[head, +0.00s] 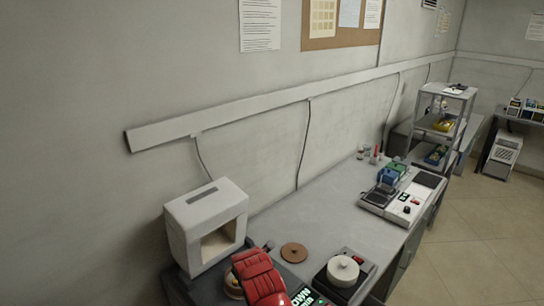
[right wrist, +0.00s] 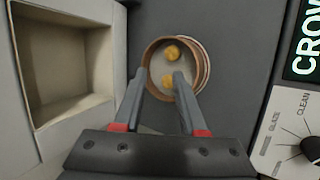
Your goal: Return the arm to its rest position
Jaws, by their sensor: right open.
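My right gripper (right wrist: 161,80) is open in the right wrist view, with its two grey fingers pointing at a round brown-rimmed dish (right wrist: 151,48). The fingertips overlap the dish's near side in the picture; I cannot tell whether they touch it. Two small yellow pieces (right wrist: 172,53) lie in the dish, one close to the fingertips. Nothing is seen clamped between the fingers. In the head view the dish (head: 232,288) is mostly hidden behind a red arm part at the bottom. My left gripper is not in view.
A white box (head: 184,221) with an open front stands close to the left of the gripper. A brown disc (head: 294,253) and a round white piece (head: 342,268) are on the bench.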

